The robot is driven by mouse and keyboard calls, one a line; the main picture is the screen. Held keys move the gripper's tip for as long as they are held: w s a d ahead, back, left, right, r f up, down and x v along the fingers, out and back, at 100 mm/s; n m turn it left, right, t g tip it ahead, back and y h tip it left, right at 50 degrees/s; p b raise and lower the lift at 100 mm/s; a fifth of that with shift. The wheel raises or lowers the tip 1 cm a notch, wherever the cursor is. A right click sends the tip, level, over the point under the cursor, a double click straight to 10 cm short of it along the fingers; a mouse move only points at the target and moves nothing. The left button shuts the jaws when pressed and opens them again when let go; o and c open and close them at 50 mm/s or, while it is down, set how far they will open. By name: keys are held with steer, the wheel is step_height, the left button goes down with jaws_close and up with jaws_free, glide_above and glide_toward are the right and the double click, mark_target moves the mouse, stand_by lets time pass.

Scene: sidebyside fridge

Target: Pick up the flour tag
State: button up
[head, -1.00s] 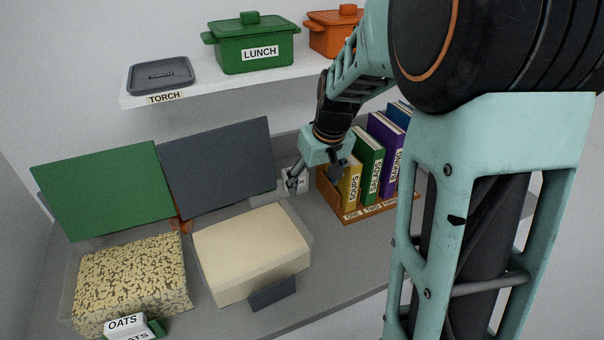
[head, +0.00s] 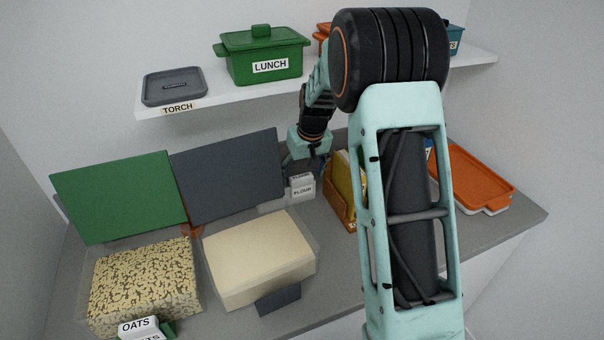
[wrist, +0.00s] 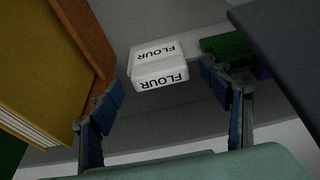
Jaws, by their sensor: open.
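The flour tag (head: 302,188) is a small white block with black FLOUR lettering. It stands on the grey counter between the raised dark grey lid and the book holder. In the wrist view the tag (wrist: 158,66) shows two lettered faces, upside down, between and beyond my fingertips. My gripper (wrist: 162,82) is open and empty, with blue-padded fingers on either side of the view. In the head view my gripper (head: 304,163) is just above and behind the tag, partly hidden by my wrist. I cannot tell whether a finger touches the tag.
The wooden book holder (head: 340,205) with a yellow book stands close right of the tag. The raised grey lid (head: 228,177) and cream-filled bin (head: 258,258) are at left. The shelf (head: 205,101) hangs above. An orange-lidded container (head: 472,176) sits at right.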

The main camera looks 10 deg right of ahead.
steer(key=shift+w+f, duration=0.15)
steer(key=shift+f, duration=0.3)
steer(key=shift+r, duration=0.1)
steer(key=c, duration=1.4)
